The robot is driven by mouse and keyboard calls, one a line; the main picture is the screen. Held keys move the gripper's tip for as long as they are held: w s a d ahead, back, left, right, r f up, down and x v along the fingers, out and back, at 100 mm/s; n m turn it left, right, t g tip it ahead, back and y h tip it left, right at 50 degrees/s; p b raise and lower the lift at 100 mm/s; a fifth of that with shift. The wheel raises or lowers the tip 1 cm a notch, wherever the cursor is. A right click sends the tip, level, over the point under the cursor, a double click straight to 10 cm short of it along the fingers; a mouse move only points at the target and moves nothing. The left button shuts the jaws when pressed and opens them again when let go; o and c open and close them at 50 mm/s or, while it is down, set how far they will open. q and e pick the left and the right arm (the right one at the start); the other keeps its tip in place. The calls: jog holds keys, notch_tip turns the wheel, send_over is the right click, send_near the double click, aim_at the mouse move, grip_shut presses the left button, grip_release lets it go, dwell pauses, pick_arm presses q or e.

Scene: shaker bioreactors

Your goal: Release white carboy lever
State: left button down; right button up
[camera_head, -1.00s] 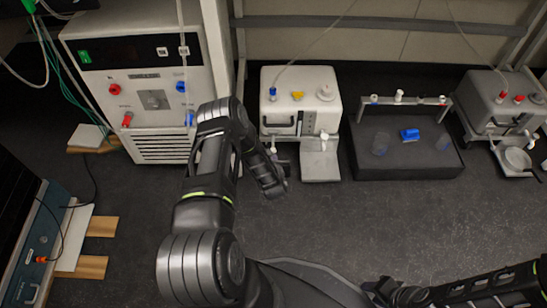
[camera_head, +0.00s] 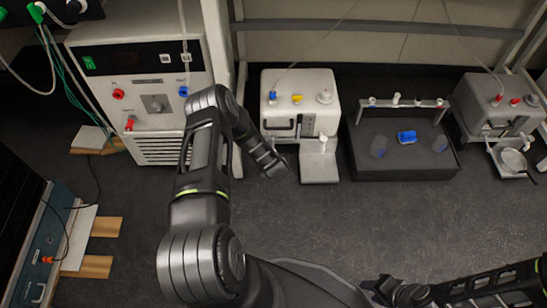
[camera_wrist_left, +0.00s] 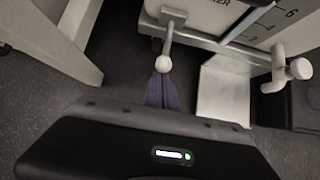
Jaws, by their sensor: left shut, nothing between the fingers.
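The white carboy unit (camera_head: 300,92) stands at the back centre, with its front toward me. In the left wrist view a ball-ended white lever (camera_wrist_left: 164,62) sticks out from its front. My left gripper (camera_head: 275,170) is in front of the unit's left side. In the left wrist view its dark fingers (camera_wrist_left: 163,92) are shut and empty, just below the lever's ball in the picture. I cannot tell whether they touch it. The lever is hard to make out in the head view. My right gripper (camera_head: 385,290) is low at the bottom right, away from the unit; its jaws are unclear.
A white tap (camera_wrist_left: 290,75) and a white tray (camera_head: 319,165) are at the unit's right front. A control cabinet (camera_head: 140,90) is at left. The front floor is clear.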

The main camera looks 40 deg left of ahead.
pick_arm(q)
jog(key=r, duration=0.1)
jog(key=r+p, duration=0.1)
jog(key=r+g, duration=0.1)
jog(key=shift+w+a+r+h+p, duration=0.2)
jog(key=shift+w+h+p, duration=0.1)
jog(key=shift+h, duration=0.1)
jog(key=shift+s+r+p, duration=0.1)
jog(key=shift+r+p, duration=0.45)
jog(key=shift+r, duration=0.15)
